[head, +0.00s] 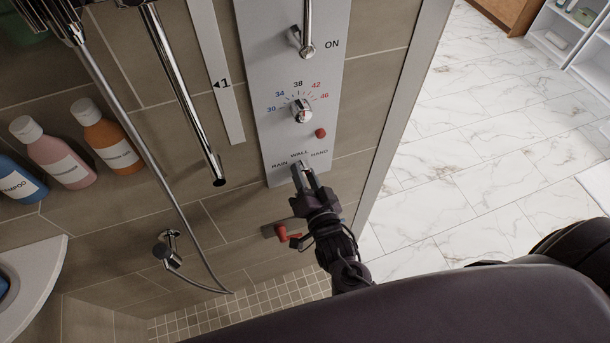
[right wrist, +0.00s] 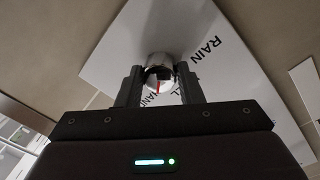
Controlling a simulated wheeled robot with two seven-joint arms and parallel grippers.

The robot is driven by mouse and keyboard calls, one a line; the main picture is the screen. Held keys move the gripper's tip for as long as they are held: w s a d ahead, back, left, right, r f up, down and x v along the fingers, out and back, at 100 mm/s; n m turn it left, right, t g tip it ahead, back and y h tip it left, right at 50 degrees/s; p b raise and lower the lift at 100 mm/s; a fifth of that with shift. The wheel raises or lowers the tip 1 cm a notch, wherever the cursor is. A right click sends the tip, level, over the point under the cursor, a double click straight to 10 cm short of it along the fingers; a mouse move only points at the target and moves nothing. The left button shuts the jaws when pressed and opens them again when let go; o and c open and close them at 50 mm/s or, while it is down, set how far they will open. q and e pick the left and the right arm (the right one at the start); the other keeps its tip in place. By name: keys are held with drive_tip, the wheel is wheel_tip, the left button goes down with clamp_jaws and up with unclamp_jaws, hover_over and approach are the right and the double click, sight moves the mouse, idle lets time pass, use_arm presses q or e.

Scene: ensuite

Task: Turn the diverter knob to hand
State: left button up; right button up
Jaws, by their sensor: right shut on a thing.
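The diverter knob (right wrist: 160,72) is a small chrome knob with a red mark, low on the white shower panel (head: 285,70). The words RAIN, WALL and HAND are printed around it. In the head view my right gripper (head: 308,178) covers most of the knob. In the right wrist view the fingers of my right gripper (right wrist: 160,88) stand on both sides of the knob, shut on it. Which word the knob points to is hard to tell. My left gripper is not in view.
Above are a temperature dial (head: 302,109), a red button (head: 321,133) and a chrome lever (head: 305,42) by ON. A red-handled valve (head: 285,233) sits below. A hose and handset holder (head: 168,252) hang left, near bottles (head: 60,155). Marble floor (head: 480,150) lies open right.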

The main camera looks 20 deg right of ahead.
drive_tip(key=shift+f+m, duration=0.1)
drive_tip(key=shift+m, duration=0.4)
drive_tip(key=o, duration=1)
drive_tip(key=shift+c, duration=0.2)
drive_tip(key=s+b, duration=0.2)
drive_tip(key=s, duration=0.5)
drive_tip(key=shift+s+r, duration=0.2)
drive_tip(key=shift+s, duration=0.2)
drive_tip(key=shift+f, duration=0.1)
